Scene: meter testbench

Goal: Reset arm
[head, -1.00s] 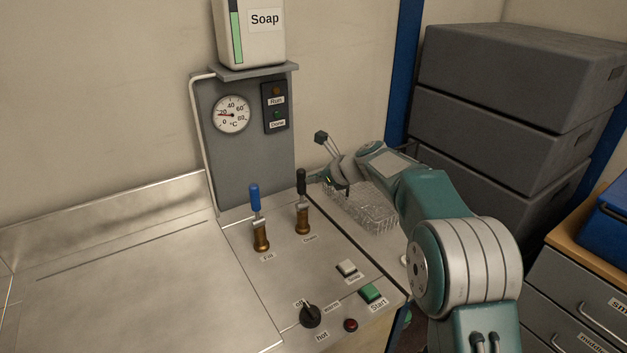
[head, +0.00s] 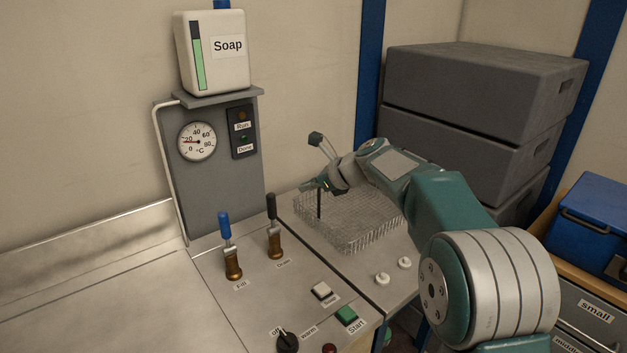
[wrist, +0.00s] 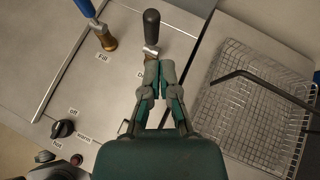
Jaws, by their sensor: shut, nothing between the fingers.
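My gripper (wrist: 159,72) is shut and empty in the wrist view, with its fingertips together just below the black-handled Drain lever (wrist: 151,30) in the picture. I cannot tell whether they touch it. In the head view my arm reaches in from the right, and my gripper (head: 318,186) is over the wire basket's left part, right of the Drain lever (head: 272,225). The blue-handled Fill lever (head: 228,245) stands upright to the left of the Drain lever.
The wire basket (head: 365,232) sits on the right counter. The panel holds a white button, a green Start button (head: 346,315) and a black off/warm/hot knob (head: 287,342). Grey crates (head: 470,85) are stacked behind my arm. The steel surface (head: 95,290) at left is clear.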

